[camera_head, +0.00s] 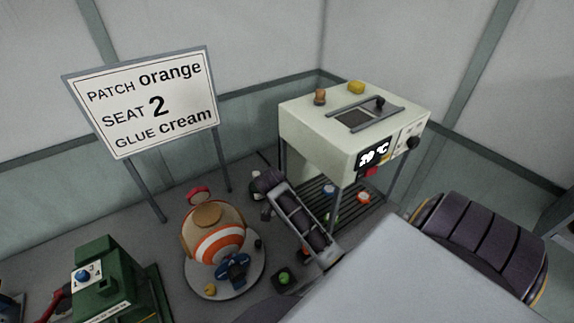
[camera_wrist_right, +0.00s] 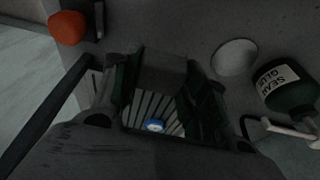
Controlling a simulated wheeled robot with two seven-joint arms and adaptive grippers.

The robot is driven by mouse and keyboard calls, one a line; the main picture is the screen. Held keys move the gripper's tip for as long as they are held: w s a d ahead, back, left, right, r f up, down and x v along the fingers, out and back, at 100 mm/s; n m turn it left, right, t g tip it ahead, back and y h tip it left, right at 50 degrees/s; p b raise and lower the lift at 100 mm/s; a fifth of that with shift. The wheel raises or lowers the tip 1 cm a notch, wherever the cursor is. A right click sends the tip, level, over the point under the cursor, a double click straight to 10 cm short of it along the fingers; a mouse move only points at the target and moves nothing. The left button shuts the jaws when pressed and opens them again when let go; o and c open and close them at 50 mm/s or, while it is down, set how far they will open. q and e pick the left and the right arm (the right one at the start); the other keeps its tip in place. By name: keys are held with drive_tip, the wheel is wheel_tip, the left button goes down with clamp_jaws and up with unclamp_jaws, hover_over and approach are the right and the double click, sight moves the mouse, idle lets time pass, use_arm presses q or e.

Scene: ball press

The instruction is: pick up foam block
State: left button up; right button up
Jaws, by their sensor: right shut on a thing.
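In the right wrist view, a dark grey block (camera_wrist_right: 163,70), which looks like the foam block, sits between the two fingers of my right gripper (camera_wrist_right: 162,85). The gripper is shut on it, with a dark finger pad at each side. The block's far side is hidden. Behind and below it I see pale slats with a small blue and white thing (camera_wrist_right: 155,125). I cannot make out the block in the head view. My left gripper cannot be made out in either view.
In the right wrist view, a glue bottle (camera_wrist_right: 287,87) and a white disc (camera_wrist_right: 235,57) are right of the gripper; an orange thing (camera_wrist_right: 67,27) is left. The head view shows an oven (camera_head: 330,130), a striped ball (camera_head: 218,243), a green machine (camera_head: 108,280) and a sign (camera_head: 150,105).

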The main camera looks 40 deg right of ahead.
drive_tip(key=shift+r, duration=1.2)
drive_tip(key=shift+s, duration=0.1)
